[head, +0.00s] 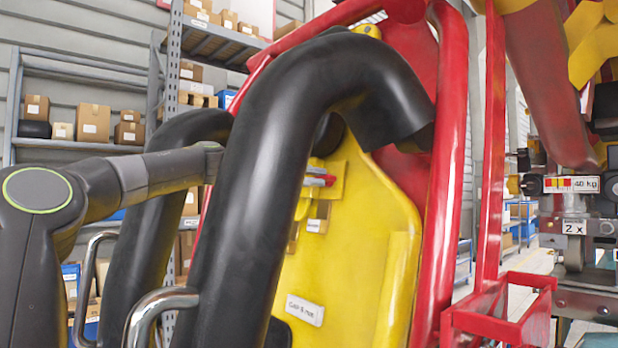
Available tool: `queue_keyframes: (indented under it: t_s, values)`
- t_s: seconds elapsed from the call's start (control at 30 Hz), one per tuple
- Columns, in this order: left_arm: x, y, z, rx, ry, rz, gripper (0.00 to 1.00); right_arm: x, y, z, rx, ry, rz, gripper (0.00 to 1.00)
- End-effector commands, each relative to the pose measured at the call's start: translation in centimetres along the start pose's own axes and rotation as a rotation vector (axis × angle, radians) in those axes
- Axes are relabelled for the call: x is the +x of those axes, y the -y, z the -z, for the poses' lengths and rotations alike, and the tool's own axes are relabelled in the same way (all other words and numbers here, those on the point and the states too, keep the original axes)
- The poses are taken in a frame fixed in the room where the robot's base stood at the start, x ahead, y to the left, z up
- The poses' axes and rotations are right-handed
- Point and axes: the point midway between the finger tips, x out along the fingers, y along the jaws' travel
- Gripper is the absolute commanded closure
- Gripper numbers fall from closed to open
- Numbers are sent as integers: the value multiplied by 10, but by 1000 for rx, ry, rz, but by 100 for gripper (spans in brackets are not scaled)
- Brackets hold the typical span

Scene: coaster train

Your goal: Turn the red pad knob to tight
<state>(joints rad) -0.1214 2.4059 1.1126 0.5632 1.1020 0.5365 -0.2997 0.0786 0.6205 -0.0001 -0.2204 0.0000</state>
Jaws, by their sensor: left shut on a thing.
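My left arm comes in from the left and passes behind that tube. The gripper's body and most of the knob are hidden, so I cannot tell how far the knob is turned. My right gripper is not in view.
The black restraint tube (262,170) arches close in front. A second black tube (165,190) stands behind my arm. Chrome handles (160,305) stick out low at the left. Red frame tubes (455,130) and a wheel assembly with a "40 kg" label (572,184) stand at the right.

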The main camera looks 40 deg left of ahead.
Motion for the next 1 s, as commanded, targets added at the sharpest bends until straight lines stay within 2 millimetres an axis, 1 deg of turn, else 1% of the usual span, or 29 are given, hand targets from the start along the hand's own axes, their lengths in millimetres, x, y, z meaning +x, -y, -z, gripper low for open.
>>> queue_keyframes:
  t_s: [0.3, 0.8, 0.83, 0.97, 1.0]
  values:
    - [0, 0, -1, 86, 3, -64, 100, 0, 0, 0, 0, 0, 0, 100]
    - [0, 1, -1, 101, 3, -74, 100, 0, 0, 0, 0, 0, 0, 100]
    - [0, 0, -1, 101, 3, -74, 89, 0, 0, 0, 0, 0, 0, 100]
    - [0, 1, 0, 100, 2, -73, 72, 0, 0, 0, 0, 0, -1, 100]
    - [0, 1, 0, 100, 2, -73, 70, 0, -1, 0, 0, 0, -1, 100]
